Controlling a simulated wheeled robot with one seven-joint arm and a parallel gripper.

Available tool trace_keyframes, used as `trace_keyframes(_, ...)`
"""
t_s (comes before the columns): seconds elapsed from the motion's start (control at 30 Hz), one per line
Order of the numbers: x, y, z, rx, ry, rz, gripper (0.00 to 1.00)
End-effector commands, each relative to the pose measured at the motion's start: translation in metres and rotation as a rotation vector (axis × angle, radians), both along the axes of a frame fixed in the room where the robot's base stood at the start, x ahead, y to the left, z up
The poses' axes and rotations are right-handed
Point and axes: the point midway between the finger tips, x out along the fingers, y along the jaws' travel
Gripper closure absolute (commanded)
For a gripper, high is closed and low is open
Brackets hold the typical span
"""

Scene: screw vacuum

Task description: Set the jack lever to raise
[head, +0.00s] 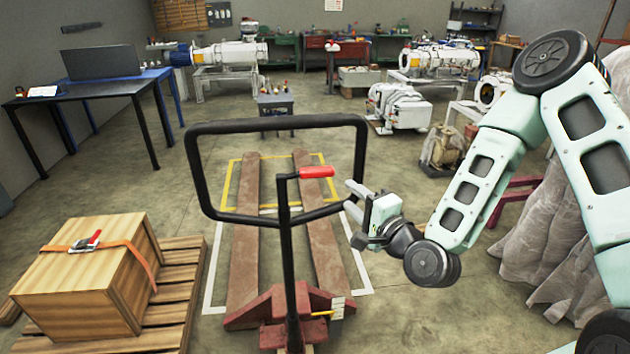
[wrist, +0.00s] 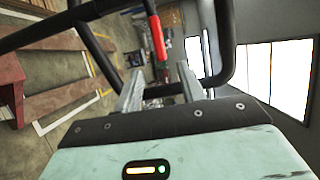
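The pallet jack's black loop handle (head: 275,124) stands upright in the middle of the head view. The jack lever, with a red grip (head: 317,171), sticks out to the right from the handle's central post (head: 285,235). My gripper (head: 350,197) is at the right side of the loop, to the right of the red grip and a little lower. The red grip (wrist: 157,38) shows beyond the fingertips, with a visible gap. The loop's bars (wrist: 85,12) also show there. The contact between fingers and loop is unclear.
The jack's red body (head: 285,308) and brown forks (head: 320,220) lie on the floor within painted lines. A strapped wooden crate (head: 85,270) on a pallet (head: 180,285) stands at left. A dark table (head: 95,88) is behind it. Draped sheeting (head: 545,225) is at right.

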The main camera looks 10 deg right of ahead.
Motion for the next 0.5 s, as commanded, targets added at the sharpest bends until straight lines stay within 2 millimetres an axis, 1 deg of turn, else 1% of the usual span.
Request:
trace_keyframes(0.03, 0.002, 0.001, -0.006, -0.002, -0.004, 0.001, 0.60)
trace_keyframes(0.4, 0.008, 0.006, -0.008, -0.005, 0.000, 0.004, 0.60)
trace_keyframes(0.5, 0.017, 0.008, -0.008, -0.008, -0.002, 0.003, 0.60)
